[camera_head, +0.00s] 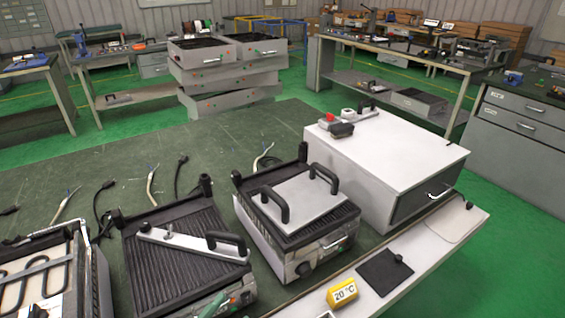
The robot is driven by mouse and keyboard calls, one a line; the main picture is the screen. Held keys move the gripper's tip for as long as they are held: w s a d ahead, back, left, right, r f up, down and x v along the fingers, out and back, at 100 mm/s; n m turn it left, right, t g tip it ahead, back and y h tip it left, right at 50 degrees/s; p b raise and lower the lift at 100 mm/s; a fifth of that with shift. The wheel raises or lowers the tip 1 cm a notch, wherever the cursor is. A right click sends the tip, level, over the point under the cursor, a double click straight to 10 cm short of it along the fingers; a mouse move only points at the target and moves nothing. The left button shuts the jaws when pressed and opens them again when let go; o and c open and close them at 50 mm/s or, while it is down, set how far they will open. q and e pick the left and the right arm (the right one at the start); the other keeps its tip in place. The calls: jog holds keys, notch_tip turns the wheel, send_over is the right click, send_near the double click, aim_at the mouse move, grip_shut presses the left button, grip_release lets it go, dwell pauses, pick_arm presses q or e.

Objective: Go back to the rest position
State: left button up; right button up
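Neither of my grippers shows in the head view, and no part of my arms can be made out. A green workbench (225,135) stands in front of me. On it, a ribbed grill unit (170,265) has a narrow plate with a black handle (190,242) lying across it. A second ribbed grill (270,235) to its right carries a light plate with two black handles (300,200). At the left edge, an open unit shows a bent heating element (35,280).
A white cabinet (385,150) with a dark drawer front stands on the bench's right. A yellow 20 °C display (342,293) and a dark pad (384,272) lie on the front ledge. Loose cables (150,185) lie behind the grills. Stacked grey drawers (228,75) and other workbenches stand beyond.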

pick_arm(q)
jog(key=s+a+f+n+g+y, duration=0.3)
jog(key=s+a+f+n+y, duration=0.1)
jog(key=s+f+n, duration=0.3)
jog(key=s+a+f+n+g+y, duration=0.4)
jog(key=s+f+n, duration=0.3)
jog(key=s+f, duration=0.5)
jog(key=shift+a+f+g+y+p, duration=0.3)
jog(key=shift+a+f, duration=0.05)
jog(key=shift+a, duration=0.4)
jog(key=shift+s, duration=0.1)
